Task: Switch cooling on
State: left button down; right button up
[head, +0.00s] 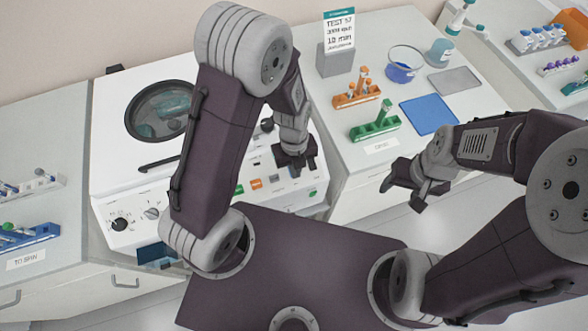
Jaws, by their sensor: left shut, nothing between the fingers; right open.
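The white centrifuge (110,165) stands on the left counter, with a round dark window (162,110) in its lid. Its sloped front panel carries a black dial (119,224), a grey knob (153,212), a green button (239,190), an orange button (256,184) and a grey button (275,178). I cannot read which control is for cooling, and my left arm hides part of the panel. My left gripper (297,167) is shut and empty at the panel's right part, right of the grey button; I cannot tell if it touches. My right gripper (402,197) is open and empty, right of the centrifuge.
The right counter holds a sign (340,33), an orange tube rack (358,95), a green tube rack (375,130), a blue mat (429,114) and a glass bowl (404,66). The floor right of the centrifuge is clear.

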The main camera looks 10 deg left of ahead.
pick_arm(q)
jog(key=shift+w+a+f, duration=0.15)
jog(key=shift+w+f, duration=0.2)
jog(key=shift+f, duration=0.2)
jog(key=shift+w+a+f, duration=0.15)
jog(key=shift+w+f, duration=0.15)
jog(key=shift+f, duration=0.25)
jog(key=shift+s, duration=0.1)
